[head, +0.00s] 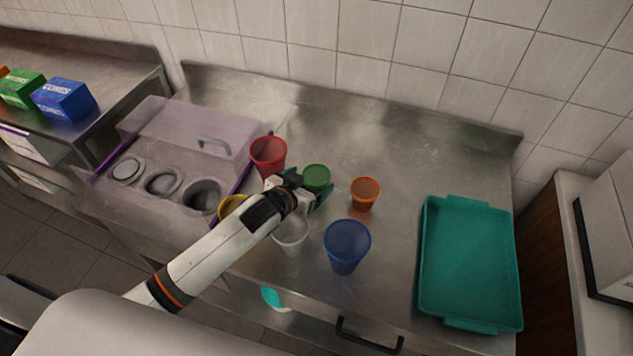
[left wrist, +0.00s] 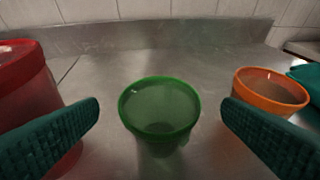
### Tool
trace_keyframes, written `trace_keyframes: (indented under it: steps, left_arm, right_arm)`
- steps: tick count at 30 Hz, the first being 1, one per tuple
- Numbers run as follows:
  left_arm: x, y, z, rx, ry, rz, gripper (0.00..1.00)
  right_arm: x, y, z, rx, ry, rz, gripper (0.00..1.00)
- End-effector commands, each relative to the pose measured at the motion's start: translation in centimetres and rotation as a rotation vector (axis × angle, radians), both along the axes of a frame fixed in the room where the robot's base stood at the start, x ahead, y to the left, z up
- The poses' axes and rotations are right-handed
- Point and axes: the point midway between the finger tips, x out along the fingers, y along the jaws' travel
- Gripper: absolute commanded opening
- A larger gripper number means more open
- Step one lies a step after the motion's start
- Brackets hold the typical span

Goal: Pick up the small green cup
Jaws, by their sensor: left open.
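The small green cup (head: 316,178) stands upright on the steel counter, between the red cup and the orange cup. My left gripper (head: 309,194) is at the cup's near side in the head view and hides part of its lower body. In the left wrist view the green cup (left wrist: 160,108) is centred ahead, between the two teal fingers (left wrist: 160,125). The fingers are spread wide, with clear gaps to the cup on both sides. Nothing is held. My right gripper is not in view.
A red cup (head: 268,154) stands left, an orange cup (head: 365,194) right. A blue cup (head: 347,244), a white cup (head: 291,233) and a yellow cup (head: 229,207) stand nearer. A teal tray (head: 427,262) lies right. The counter behind the green cup is clear.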

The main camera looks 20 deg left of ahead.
Motion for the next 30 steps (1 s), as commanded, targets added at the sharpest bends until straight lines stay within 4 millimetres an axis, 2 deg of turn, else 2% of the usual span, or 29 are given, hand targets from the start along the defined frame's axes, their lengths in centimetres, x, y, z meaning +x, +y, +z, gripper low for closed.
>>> trace_keyframes:
  steps: [4,9,18,20,27,30]
  left_arm:
    - [1.9,-0.4,-0.4,0.000,0.000,0.001,0.89]
    - [3.5,-0.7,-1.5,-0.001,0.000,0.002,0.89]
    - [3.9,-0.9,-1.8,-0.001,0.000,0.000,0.89]
    - [3.9,-0.9,-1.8,-0.001,0.000,0.000,0.82]
    - [3.9,-0.8,-1.8,-0.001,0.000,0.000,0.43]
    - [3.9,-0.8,-1.8,-0.001,0.000,0.000,0.42]
  right_arm:
    - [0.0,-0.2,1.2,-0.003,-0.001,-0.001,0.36]
    - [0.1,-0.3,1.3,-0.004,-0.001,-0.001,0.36]
    - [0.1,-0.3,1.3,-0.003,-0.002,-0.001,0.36]
    - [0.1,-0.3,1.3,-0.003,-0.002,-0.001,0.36]
    - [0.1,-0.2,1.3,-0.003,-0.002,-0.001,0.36]
    - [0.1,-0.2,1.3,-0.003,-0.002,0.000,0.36]
